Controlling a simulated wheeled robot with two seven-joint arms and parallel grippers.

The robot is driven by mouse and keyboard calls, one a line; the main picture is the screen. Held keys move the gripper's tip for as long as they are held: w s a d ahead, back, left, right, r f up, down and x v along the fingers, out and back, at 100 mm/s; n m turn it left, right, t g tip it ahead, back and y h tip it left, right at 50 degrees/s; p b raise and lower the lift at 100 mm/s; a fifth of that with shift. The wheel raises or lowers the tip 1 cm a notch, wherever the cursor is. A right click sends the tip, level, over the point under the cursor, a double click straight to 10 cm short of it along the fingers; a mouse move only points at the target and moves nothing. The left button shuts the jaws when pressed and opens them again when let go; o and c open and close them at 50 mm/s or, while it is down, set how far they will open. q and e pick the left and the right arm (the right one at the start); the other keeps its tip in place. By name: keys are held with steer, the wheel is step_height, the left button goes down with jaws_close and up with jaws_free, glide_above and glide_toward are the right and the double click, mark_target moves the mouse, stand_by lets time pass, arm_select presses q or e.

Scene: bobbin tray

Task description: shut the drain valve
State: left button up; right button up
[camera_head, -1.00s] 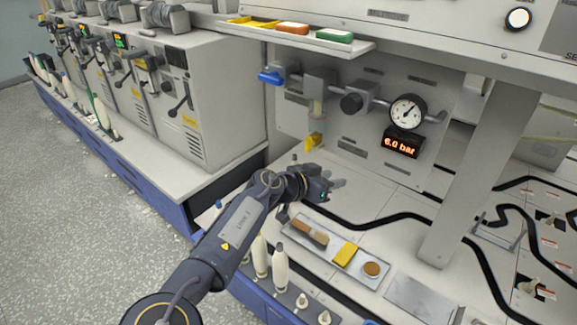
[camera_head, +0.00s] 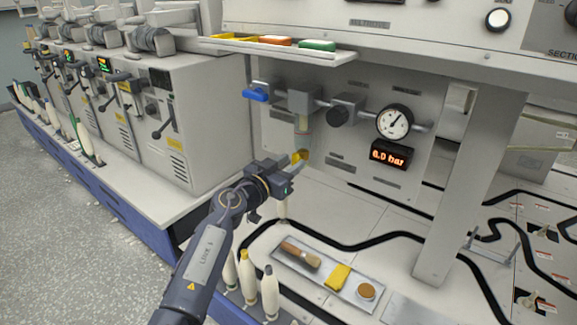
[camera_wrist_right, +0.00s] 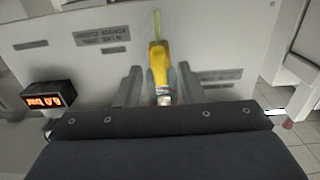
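The yellow drain valve handle (camera_head: 299,156) sits below the clear bowl (camera_head: 303,123) of the filter unit on the upright grey panel. My right gripper (camera_head: 291,168) is at the handle, just in front of the panel. In the right wrist view the yellow handle (camera_wrist_right: 159,62) stands upright between the two grey fingers of my right gripper (camera_wrist_right: 158,80), with a gap on each side. The fingers are open and do not appear to grip it. My left gripper is not in view.
A blue valve handle (camera_head: 255,94), a pressure gauge (camera_head: 394,121) and a lit display (camera_head: 388,156) are on the same panel. A shelf with coloured trays (camera_head: 345,56) overhangs above. Below lie a tool tray (camera_head: 320,285) and upright bobbins (camera_head: 270,290).

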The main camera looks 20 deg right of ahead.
jaws_close()
